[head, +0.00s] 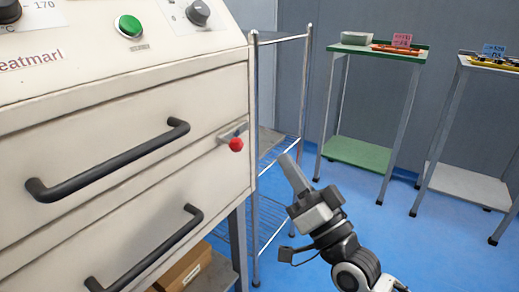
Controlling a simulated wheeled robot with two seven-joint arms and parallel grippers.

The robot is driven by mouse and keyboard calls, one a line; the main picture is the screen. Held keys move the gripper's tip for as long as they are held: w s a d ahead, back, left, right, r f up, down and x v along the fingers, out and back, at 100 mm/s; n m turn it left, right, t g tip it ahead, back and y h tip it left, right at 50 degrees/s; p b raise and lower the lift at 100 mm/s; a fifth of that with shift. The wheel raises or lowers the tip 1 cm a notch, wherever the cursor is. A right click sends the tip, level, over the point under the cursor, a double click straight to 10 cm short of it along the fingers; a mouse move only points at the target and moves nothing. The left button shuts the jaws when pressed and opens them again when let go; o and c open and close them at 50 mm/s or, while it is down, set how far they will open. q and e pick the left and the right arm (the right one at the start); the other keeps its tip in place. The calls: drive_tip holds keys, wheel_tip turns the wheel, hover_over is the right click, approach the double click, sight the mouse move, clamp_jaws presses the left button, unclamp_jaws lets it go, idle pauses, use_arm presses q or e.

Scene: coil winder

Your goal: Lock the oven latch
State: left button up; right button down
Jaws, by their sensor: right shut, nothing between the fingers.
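The cream oven (120,110) fills the left of the head view, with two drawer-like fronts bearing black bar handles (110,160). The latch (235,140) is a small metal piece with a red ball knob, at the right end of the upper front. My right gripper (288,163) is to the right of and slightly below the red knob, apart from it in the picture. Its fingers are together and hold nothing. My left gripper is not in view.
A wire rack (278,150) stands right behind the oven. A green-topped stand (352,150) and a grey stand (455,180) stand further right. A cardboard box (185,268) sits below the oven. Blue floor (390,235) is clear at the right.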

use_arm(q)
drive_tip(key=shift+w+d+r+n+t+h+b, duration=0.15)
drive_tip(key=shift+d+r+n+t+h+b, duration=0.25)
drive_tip(key=shift+b, duration=0.85)
use_arm(e)
drive_tip(key=w+a+r, duration=0.2)
drive_tip(key=w+a, duration=0.4)
drive_tip(key=shift+a, duration=0.35)
drive_tip(key=shift+w, duration=0.1)
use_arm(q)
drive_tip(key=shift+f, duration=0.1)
use_arm(e)
drive_tip(key=shift+f, duration=0.15)
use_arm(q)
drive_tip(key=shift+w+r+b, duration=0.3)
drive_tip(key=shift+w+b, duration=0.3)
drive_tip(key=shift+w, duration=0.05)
use_arm(e)
drive_tip(key=shift+f+n+g+y, duration=0.1)
drive_tip(key=shift+n+g+y, duration=0.2)
drive_tip(key=shift+n+y, duration=0.65)
